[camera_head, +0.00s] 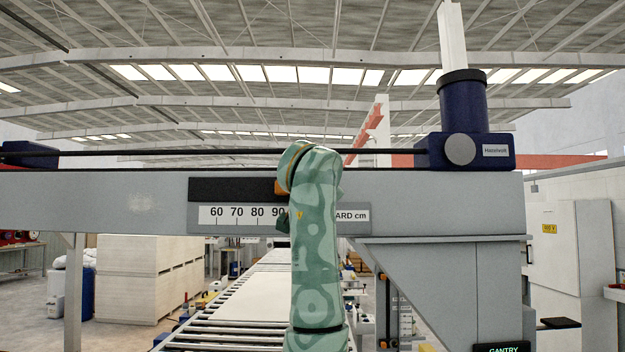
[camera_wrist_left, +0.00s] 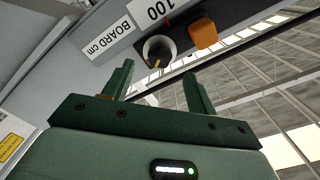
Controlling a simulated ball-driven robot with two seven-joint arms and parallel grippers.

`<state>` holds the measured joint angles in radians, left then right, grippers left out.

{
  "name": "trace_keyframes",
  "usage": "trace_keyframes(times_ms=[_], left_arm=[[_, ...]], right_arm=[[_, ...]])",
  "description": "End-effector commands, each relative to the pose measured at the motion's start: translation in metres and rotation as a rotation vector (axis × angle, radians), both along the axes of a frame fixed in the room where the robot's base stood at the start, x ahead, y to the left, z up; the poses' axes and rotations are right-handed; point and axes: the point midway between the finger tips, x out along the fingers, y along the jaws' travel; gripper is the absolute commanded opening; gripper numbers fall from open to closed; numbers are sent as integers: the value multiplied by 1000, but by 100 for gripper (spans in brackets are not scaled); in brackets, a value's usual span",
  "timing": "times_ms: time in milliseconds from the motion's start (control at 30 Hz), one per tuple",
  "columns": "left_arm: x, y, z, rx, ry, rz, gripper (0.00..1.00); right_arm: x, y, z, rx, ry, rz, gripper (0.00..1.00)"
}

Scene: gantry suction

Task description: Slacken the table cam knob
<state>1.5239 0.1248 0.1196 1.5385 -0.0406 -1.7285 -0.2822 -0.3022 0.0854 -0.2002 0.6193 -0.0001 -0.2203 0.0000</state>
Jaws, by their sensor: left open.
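The knob shows between and beyond the fingertips, and nothing is held. In the head view my green arm hides the knob and most of the gripper. My right gripper is not in view.
An orange block (camera_wrist_left: 203,33) sits close beside the knob. The scale plate (camera_head: 237,216) is on the grey gantry beam (camera_head: 120,205). A blue motor unit (camera_head: 464,110) stands on the beam at right. A roller conveyor (camera_head: 232,325) runs below.

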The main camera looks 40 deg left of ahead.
Motion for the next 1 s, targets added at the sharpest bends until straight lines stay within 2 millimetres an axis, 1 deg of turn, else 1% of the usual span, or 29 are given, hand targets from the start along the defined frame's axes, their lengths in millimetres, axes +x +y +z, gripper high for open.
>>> trace_keyframes(times_ms=[33,100,200,300,433,667,767,800,833,1000], left_arm=[[8,9,3,0,3,3,57],[19,18,3,1,4,3,57],[32,28,3,1,2,3,57],[40,34,2,1,1,1,57],[45,37,0,0,-1,1,57],[45,38,0,0,-2,0,57],[45,38,0,0,-2,0,32],[45,37,0,0,-2,0,21],[45,38,0,0,-1,-1,13],[45,37,0,-2,-2,-1,13]], right_arm=[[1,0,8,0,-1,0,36],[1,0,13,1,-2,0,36],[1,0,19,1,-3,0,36],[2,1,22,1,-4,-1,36],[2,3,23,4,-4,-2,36],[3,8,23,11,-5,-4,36],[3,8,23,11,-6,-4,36],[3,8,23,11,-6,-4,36],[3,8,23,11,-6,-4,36],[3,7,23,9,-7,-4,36]])
